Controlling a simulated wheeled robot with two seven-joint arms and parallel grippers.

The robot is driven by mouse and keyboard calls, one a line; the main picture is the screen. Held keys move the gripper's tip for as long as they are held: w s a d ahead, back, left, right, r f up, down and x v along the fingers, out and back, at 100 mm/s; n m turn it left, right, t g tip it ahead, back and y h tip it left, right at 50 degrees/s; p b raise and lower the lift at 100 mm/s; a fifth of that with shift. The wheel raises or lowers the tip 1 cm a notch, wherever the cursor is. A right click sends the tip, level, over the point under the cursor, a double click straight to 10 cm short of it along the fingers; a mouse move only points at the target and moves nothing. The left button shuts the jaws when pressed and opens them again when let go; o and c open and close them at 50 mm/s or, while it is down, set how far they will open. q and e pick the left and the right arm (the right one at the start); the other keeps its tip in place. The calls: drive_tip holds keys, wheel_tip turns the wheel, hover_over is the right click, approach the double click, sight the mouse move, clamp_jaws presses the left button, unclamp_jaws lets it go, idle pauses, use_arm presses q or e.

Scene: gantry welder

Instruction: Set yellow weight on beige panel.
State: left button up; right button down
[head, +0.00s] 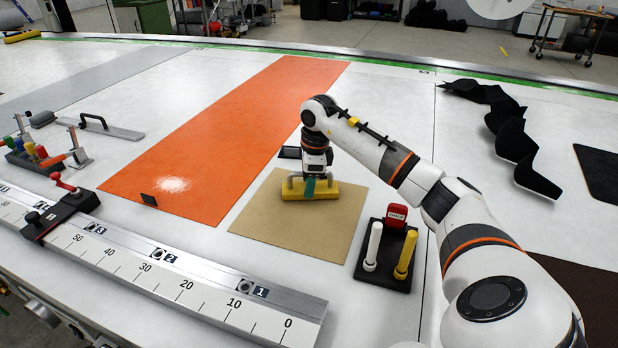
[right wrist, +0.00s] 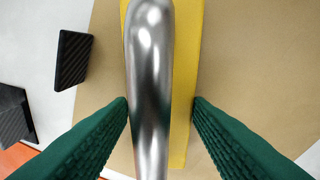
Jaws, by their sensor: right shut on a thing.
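The yellow weight (head: 325,190) is a long yellow bar with a bent metal handle, which fills the middle of the right wrist view (right wrist: 150,90). It is over the upper part of the beige panel (head: 290,238), lying level. I cannot tell for sure whether it touches the panel. My right gripper (head: 310,188) points down from above, with its green fingers (right wrist: 160,103) on both sides of the handle, shut on it. Part of the weight is hidden behind the fingers. My left gripper is not in view.
An orange panel (head: 235,130) lies left of the beige one. A black stand (head: 384,266) with a white and a yellow stick is to the right. A ruler rail (head: 165,268) runs along the front. A small black block (head: 290,153) lies behind the panel.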

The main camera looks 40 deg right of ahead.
drive_tip(key=c, duration=1.2)
unclamp_jaws()
drive_tip(key=shift+f, duration=0.1)
drive_tip(key=o, duration=0.5)
drive_tip(key=r, duration=0.4)
drive_tip(key=s+r, duration=0.1)
drive_tip(key=r, duration=0.7)
drive_tip(key=shift+s+d+r, duration=0.1)
drive_tip(key=shift+s+d, duration=0.1)
drive_tip(key=shift+s, duration=0.15)
